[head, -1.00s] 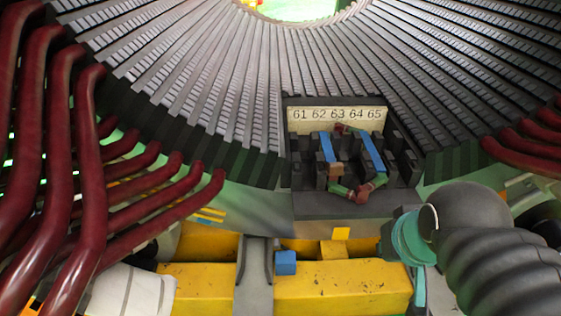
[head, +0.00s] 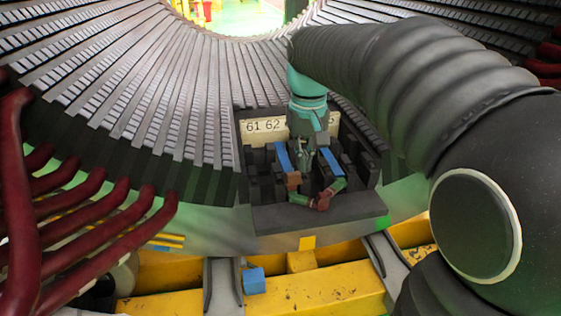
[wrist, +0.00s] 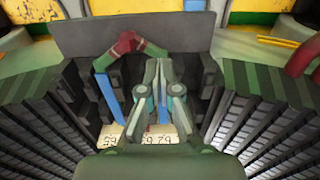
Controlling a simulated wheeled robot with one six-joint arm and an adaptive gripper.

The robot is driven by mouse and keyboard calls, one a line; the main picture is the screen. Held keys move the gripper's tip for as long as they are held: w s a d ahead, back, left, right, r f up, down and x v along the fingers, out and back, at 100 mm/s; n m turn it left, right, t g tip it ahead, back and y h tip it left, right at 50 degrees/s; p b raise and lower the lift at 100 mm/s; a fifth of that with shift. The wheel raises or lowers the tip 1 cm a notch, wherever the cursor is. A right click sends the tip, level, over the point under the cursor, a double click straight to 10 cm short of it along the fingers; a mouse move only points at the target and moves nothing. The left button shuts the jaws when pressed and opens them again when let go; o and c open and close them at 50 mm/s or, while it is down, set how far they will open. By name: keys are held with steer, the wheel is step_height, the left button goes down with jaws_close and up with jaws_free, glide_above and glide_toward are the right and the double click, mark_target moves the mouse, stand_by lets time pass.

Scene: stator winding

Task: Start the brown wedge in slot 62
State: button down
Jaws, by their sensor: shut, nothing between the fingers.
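A small brown piece (head: 293,181), which I take to be the brown wedge, sits at the front end of the left blue strip (head: 283,156), roughly in line with the number 62. My gripper (head: 303,165) points down over the dark slotted block (head: 318,219), just right of that strip. Its fingers are shut with nothing between them. In the wrist view, the shut fingers (wrist: 161,68) stand over the block and hide the brown piece. Whether they touch anything is unclear. In the head view, my gripper covers part of the number plate (head: 262,127).
A red-brown and green bent coil end (head: 322,203) lies across the block's front, close to my fingers. A second blue strip (head: 331,165) lies right of them. Dark red bars (head: 95,225) stick out on the left. A blue cube (head: 254,281) sits on the yellow beam.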

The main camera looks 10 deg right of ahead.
mark_target(295, 174)
steer(key=f, duration=0.3)
steer(key=w+f+b, duration=0.1)
steer(key=f, duration=0.6)
steer(key=shift+w+f+b, duration=0.1)
steer(key=shift+w+b, duration=0.15)
steer(key=shift+b, duration=0.05)
steer(key=shift+w+f, duration=0.1)
steer(key=shift+w, duration=1.95)
steer(key=shift+w+p, duration=0.9)
steer(key=shift+w, duration=0.2)
steer(key=shift+s, duration=0.1)
